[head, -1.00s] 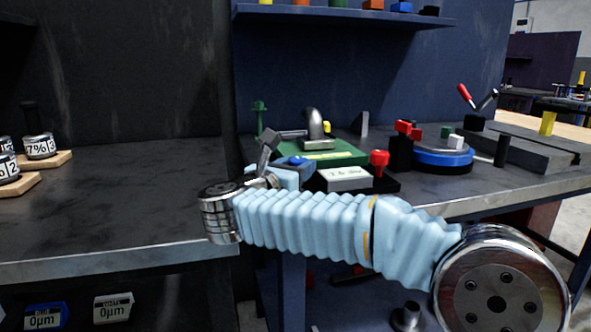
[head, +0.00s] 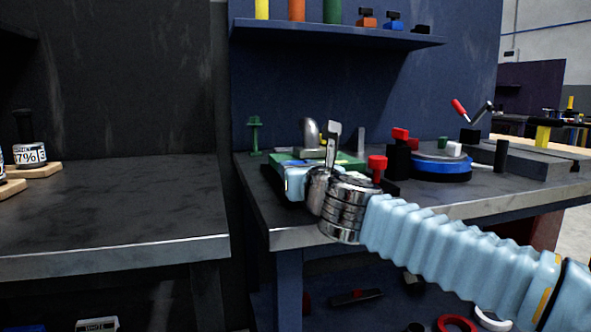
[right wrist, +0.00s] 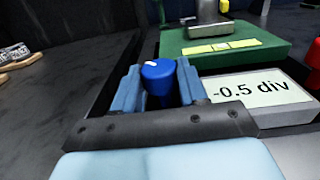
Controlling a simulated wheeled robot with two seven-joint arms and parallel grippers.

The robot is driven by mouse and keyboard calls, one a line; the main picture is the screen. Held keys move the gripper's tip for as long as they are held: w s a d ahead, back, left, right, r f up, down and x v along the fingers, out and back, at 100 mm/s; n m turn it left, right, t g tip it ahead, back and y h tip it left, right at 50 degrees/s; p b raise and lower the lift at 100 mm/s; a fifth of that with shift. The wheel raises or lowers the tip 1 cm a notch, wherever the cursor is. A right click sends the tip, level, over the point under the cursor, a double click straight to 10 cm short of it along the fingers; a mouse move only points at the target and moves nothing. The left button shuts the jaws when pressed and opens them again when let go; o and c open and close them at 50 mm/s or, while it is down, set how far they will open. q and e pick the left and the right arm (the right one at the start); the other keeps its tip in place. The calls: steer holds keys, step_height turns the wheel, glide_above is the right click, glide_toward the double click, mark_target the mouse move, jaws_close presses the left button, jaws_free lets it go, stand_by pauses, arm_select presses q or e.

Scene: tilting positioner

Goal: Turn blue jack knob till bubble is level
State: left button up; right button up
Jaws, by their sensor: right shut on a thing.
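The blue jack knob (right wrist: 158,72), with a white mark on top, stands upright in the right wrist view. My right gripper (right wrist: 157,80) is shut on it, one blue finger on each side. In the head view my right gripper (head: 298,182) is at the front left of the positioner, and my wrist hides the knob. The positioner's green plate (right wrist: 272,40) carries a yellow-green level vial (right wrist: 221,47); the bubble is too small to place. A pale display (right wrist: 262,92) beside the knob reads -0.5 div. My left gripper is not in view.
A red knob (head: 377,163) stands right of the display. A blue round fixture (head: 441,168) and grey blocks (head: 525,160) are further right on the bench. A shelf (head: 335,33) hangs above. The dark left bench (head: 120,205) is mostly clear.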

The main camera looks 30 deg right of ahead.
steer(key=shift+d+r+n+y+p, duration=0.2)
steer(key=shift+n+y+p, duration=0.4)
steer(key=shift+y, duration=0.4)
steer(key=shift+f+n+y+p, duration=0.1)
steer(key=shift+n+y+p, duration=0.55)
steer(key=shift+y, duration=0.45)
steer(key=shift+f, duration=0.1)
steer(key=o, duration=1)
steer(key=shift+o, duration=0.2)
